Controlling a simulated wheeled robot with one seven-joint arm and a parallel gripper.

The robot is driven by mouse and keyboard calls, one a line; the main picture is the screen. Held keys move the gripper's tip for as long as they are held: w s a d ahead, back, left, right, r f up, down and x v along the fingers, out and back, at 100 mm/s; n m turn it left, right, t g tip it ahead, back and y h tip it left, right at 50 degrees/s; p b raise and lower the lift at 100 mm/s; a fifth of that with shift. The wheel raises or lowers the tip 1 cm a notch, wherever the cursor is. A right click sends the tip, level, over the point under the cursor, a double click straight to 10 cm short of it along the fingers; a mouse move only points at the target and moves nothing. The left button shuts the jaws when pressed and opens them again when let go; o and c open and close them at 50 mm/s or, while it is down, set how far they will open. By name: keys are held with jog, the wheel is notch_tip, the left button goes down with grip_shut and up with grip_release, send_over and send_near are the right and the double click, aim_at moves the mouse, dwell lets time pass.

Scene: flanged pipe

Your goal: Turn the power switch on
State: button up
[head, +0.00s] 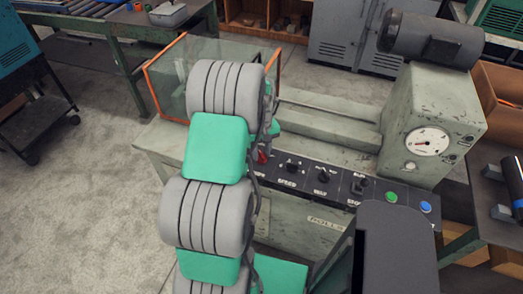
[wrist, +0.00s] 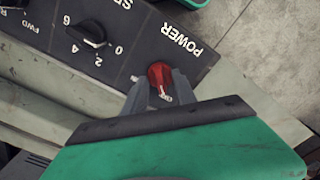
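The power switch is a red rotary knob (wrist: 160,77) with a white pointer line, beside the POWER label on the black control panel (wrist: 105,25). The small label below the knob is partly covered and I cannot read it clearly. In the wrist view, my gripper (wrist: 160,88) has its two dark fingers on either side of the knob, close to its sides. I cannot tell whether they press on it. In the head view, the red knob (head: 263,157) shows just right of my arm, and the fingertips are mostly hidden.
Right of the power switch are black speed (head: 292,167) and other knobs, then a green button (head: 391,197) and a blue button (head: 426,207). A clear guard with orange edges (head: 165,75) stands behind my arm. A gauge (head: 427,141) is on the machine's right housing.

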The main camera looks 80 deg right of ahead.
grip_shut()
dwell(0.6)
